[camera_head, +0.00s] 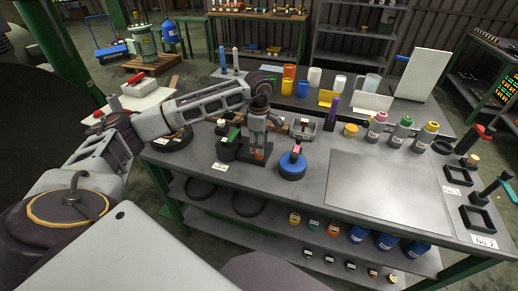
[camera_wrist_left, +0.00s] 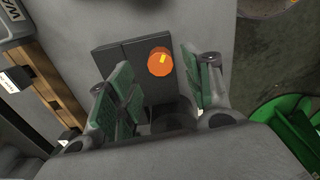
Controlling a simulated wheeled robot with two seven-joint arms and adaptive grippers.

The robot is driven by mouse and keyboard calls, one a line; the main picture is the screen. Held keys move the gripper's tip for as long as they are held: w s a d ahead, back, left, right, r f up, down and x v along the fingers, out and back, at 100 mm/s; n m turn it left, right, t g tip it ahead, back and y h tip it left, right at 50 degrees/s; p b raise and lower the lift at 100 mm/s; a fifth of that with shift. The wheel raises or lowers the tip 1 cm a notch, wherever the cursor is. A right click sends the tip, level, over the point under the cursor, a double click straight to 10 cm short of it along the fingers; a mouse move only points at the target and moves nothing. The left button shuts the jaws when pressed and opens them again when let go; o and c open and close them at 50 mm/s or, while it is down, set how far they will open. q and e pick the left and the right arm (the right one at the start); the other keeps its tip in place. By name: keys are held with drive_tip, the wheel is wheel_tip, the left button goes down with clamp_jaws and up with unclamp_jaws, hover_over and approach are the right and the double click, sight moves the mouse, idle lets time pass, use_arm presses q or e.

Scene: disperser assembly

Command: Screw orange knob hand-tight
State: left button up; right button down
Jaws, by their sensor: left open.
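My left gripper (camera_head: 257,137) reaches down over the workbench from the left, above a dark block-like fixture (camera_head: 243,151). In the left wrist view, its green-padded fingers (camera_wrist_left: 157,78) are spread apart. The round orange knob (camera_wrist_left: 160,62) with a yellow mark shows between the fingertips, in front of the dark fixture (camera_wrist_left: 115,55). A small orange patch of it shows low by the gripper in the head view (camera_head: 260,153). I cannot tell whether either finger touches the knob. My right gripper is not in view.
Several coloured bottles (camera_head: 402,130) line the back right. A bare metal plate (camera_head: 385,185) leaves free room at the right.

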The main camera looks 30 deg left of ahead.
use_arm(q)
wheel_tip(320, 180, up, 8)
drive_tip(key=shift+r, duration=0.15)
idle(0.3)
idle(0.6)
